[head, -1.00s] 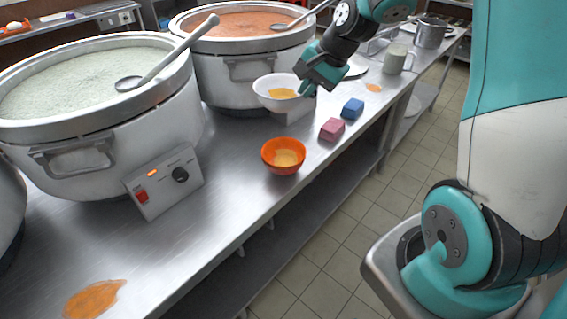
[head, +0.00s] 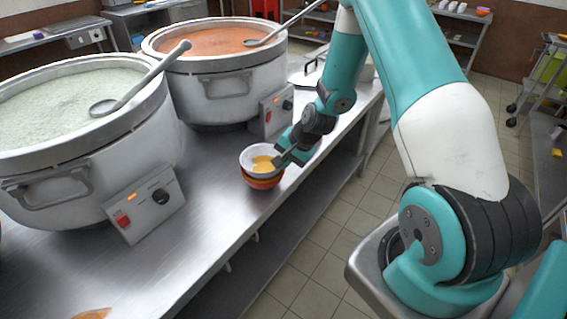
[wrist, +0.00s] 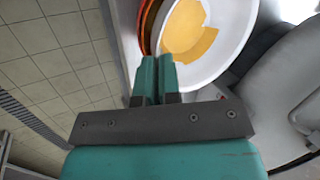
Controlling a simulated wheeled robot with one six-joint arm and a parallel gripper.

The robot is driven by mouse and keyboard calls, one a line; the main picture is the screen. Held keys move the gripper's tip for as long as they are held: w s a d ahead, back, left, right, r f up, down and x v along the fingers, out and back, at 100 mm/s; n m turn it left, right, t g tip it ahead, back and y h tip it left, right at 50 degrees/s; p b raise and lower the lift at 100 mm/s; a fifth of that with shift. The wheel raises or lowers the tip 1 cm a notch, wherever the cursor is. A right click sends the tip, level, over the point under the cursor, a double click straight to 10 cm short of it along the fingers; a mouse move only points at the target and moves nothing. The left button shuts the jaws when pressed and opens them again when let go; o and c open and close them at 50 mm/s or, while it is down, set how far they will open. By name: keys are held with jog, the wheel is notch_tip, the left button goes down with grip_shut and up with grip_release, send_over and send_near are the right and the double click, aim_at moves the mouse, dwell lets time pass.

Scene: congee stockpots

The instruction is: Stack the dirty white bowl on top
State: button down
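The white bowl (head: 256,152), with yellow-orange residue inside, is right over the orange bowl (head: 262,183) on the steel counter. It looks nested in it or just above it; I cannot tell if it fully rests there. In the wrist view the white bowl (wrist: 228,62) covers most of the orange bowl (wrist: 149,22), whose rim shows at its left. My gripper (head: 281,160) is at the white bowl's right side in the head view. In the wrist view its two fingers (wrist: 157,62) are close together on the white bowl's rim. The orange bowl's inside is hidden.
A large pot with pale congee (head: 70,90) and a pot with orange-red soup (head: 215,42) stand behind the bowls. Their control boxes (head: 146,203) jut forward. An orange spill (head: 92,314) lies at the near end. The counter left of the bowls is clear.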

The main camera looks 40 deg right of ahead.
jog(key=shift+f, duration=0.6)
jog(key=shift+f, duration=0.1)
jog(key=shift+f, duration=0.15)
jog(key=c, duration=1.3)
grip_release()
